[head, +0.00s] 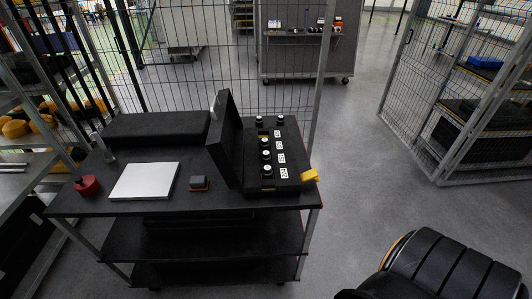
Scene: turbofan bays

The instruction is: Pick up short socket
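An open black case (291,186) lies on the right end of a dark cart, its lid standing up on the left side. Several small dark sockets with pale tops stand upright in it. One socket (267,170) is nearest the front, and others (265,155) stand in a row behind it. Two more (279,120) are at the back. White labels (281,158) sit beside the row. I cannot tell which one is the short socket, as they are too small. Neither of my grippers is in view.
The cart top (220,198) also holds a silver plate (145,181), a red round item (87,186), a small grey-orange block (199,183) and a long black box (157,127). A yellow piece (310,176) sits at the case's right corner.

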